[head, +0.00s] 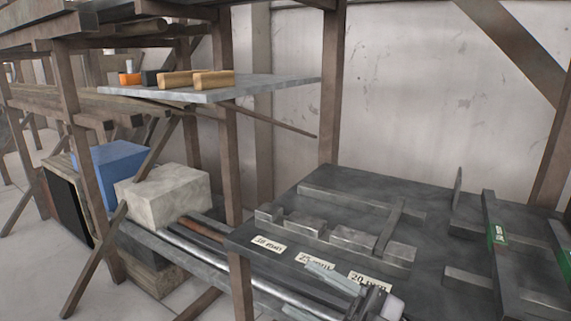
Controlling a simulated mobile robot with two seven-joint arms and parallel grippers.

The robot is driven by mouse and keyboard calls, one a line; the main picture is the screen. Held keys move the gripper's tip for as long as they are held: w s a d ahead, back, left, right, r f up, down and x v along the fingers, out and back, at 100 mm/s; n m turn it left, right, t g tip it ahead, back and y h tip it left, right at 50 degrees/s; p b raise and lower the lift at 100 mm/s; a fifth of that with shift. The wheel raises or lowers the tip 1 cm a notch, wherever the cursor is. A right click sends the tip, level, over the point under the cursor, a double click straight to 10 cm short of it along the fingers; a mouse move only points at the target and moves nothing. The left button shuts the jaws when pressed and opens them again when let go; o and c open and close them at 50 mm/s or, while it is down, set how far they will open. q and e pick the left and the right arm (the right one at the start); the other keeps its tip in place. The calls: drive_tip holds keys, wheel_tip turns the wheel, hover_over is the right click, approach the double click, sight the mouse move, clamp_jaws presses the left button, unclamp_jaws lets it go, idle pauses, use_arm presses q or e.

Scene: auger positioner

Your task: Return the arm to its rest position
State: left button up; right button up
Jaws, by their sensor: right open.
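My right gripper (301,288) is at the bottom of the head view, right of centre. Its pale grey fingers point left and are apart, with nothing seen between them. It is over the front edge of a dark work table (380,188), close to the white labels. The lower part of this gripper and most of its arm are cut off by the frame. My left gripper is not in view.
The table bears metal bars, stepped blocks (305,224), labels (267,245) and green-marked strips (496,235). Left are a grey stone-like block (160,195), a blue box (112,166), long metal rods and wooden posts (232,165). A shelf (250,87) holds wooden pieces.

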drive_tip(key=w+d+f+m+t+h+p, duration=0.1)
drive_tip(key=d+f+m+t+h, duration=0.45)
drive_tip(key=f+m+h, duration=0.3)
drive_tip(key=w+d+f+m+t+h+p, duration=0.1)
drive_tip(key=d+f+m+t+h, duration=0.3)
drive_tip(key=f+m+t+h, duration=0.4)
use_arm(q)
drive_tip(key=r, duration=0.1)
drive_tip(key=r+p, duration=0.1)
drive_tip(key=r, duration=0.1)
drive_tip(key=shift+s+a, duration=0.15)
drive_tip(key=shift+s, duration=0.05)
use_arm(e)
drive_tip(key=s+d+f+m+g+h, duration=0.2)
drive_tip(key=s+d+f+g, duration=0.1)
drive_tip(key=s+f, duration=0.3)
drive_tip(key=s+d+f+m+g+h, duration=0.2)
drive_tip(key=s+f+g, duration=0.4)
drive_tip(key=f, duration=0.3)
drive_tip(key=shift+s+d+f+m, duration=0.45)
drive_tip(key=shift+s+d, duration=0.15)
drive_tip(key=shift+d, duration=0.4)
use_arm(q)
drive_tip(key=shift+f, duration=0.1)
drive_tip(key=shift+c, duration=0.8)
use_arm(e)
drive_tip(key=shift+c, duration=0.8)
